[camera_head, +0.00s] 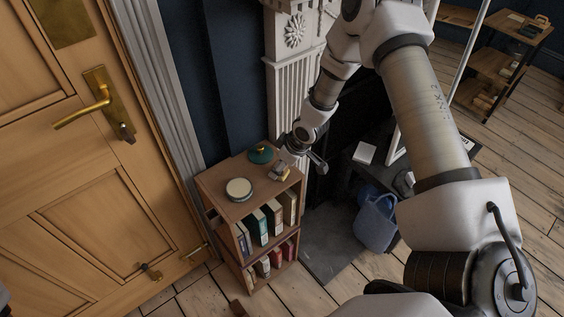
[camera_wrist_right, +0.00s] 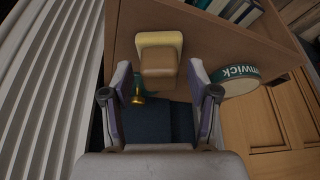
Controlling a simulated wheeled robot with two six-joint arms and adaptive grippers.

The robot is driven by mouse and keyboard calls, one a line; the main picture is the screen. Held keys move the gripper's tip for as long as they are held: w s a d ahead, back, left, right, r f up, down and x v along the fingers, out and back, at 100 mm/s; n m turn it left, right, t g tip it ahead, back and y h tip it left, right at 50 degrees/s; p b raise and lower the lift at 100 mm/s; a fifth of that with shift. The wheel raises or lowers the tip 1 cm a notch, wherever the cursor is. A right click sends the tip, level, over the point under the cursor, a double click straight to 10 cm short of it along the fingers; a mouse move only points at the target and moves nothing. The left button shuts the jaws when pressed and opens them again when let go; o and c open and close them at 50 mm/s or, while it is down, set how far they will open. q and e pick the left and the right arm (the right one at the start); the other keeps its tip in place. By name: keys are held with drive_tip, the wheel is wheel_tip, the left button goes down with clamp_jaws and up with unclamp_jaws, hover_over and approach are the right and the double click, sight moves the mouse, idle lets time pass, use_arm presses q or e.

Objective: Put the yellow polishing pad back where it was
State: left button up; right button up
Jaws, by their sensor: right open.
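The yellow polishing pad (camera_head: 280,173) lies on top of the small wooden bookcase, near its right edge. In the right wrist view it shows as a pale yellow pad with a tan block on it (camera_wrist_right: 158,54). My right gripper (camera_head: 303,162) is at the bookcase's right edge, close to the pad. In the wrist view its two fingers (camera_wrist_right: 160,69) are spread and empty, with the tan block in line with the gap between them. I cannot tell whether the fingers touch it. My left gripper is not in view.
A round tin (camera_head: 238,189) with a green side and a green object with brass (camera_head: 260,153) stand on the bookcase top (camera_head: 217,181). Books (camera_head: 258,227) fill the shelves below. A fluted white column (camera_head: 288,95) stands behind. A blue bag (camera_head: 376,220) is to the right.

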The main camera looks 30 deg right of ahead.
drive_tip(key=p+v, duration=0.1)
drive_tip(key=v, duration=0.3)
drive_tip(key=shift+w, duration=0.15)
drive_tip(key=p+v, duration=0.8)
drive_tip(key=p, duration=0.1)
drive_tip(key=s+a+f+m+g+h, duration=0.1)
drive_tip(key=s+a+f+m+g, duration=0.1)
drive_tip(key=s, duration=1)
drive_tip(key=s+a+f+m+g+h, duration=0.1)
drive_tip(key=s+a+f+m+g, duration=0.1)
drive_tip(key=s+a+f, duration=0.5)
drive_tip(key=s+a+m, duration=0.1)
drive_tip(key=s, duration=0.4)
drive_tip(key=shift+s+a+m, duration=0.2)
drive_tip(key=shift+s+m, duration=0.15)
drive_tip(key=shift+m, duration=0.05)
drive_tip(key=shift+f, duration=0.1)
